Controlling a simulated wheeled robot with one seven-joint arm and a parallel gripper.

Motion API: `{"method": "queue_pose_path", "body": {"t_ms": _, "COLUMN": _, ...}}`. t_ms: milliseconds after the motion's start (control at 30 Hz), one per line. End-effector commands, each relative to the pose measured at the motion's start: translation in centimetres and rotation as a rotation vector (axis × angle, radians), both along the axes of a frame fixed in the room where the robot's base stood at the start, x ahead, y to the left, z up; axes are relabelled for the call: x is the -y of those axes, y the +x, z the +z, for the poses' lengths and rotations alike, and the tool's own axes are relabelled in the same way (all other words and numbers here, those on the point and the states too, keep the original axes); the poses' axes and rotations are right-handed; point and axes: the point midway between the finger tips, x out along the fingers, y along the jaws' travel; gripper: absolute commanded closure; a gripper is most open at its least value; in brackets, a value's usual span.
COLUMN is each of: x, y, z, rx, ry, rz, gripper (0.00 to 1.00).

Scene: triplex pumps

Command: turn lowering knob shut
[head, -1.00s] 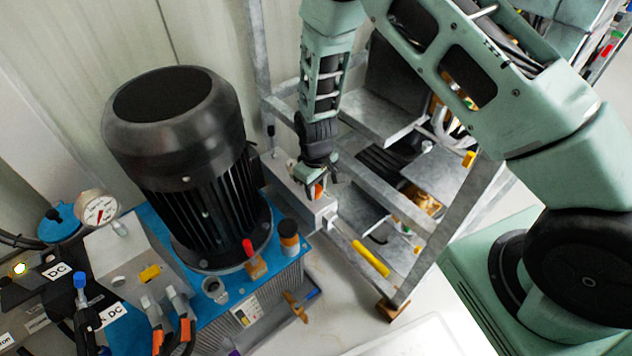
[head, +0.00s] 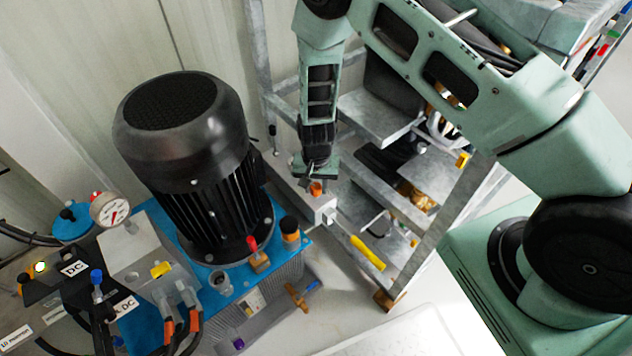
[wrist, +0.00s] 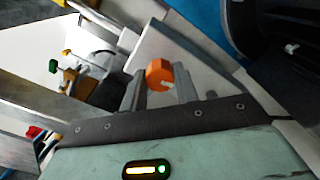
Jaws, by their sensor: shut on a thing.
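The orange lowering knob (head: 316,189) sits on top of the grey metal block (head: 318,207), behind and right of the black motor. My gripper (head: 313,186) reaches down from above onto the knob, with its fingers around it. In the wrist view the orange knob (wrist: 157,74) stands between the two finger tips (wrist: 159,85), one finger on each side, and has a notch in its front edge. The gripper is shut on the knob. The knob's far side and underside are hidden.
The large black motor (head: 190,150) stands on a blue-topped tank left of my gripper. A grey metal frame (head: 440,225) stands close on the right. A gauge (head: 110,211) and cables lie at left.

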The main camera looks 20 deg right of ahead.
Motion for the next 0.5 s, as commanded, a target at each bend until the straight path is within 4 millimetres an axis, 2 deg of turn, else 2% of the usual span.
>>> {"method": "queue_pose_path", "body": {"t_ms": 200, "x": -0.05, "y": 0.09, "z": 0.17, "rx": 0.002, "ry": 0.000, "rz": -0.130, "gripper": 0.93}}
{"method": "queue_pose_path", "body": {"t_ms": 500, "x": -0.07, "y": 0.13, "z": 0.12, "rx": 0.003, "ry": 0.001, "rz": -0.219, "gripper": 0.93}}
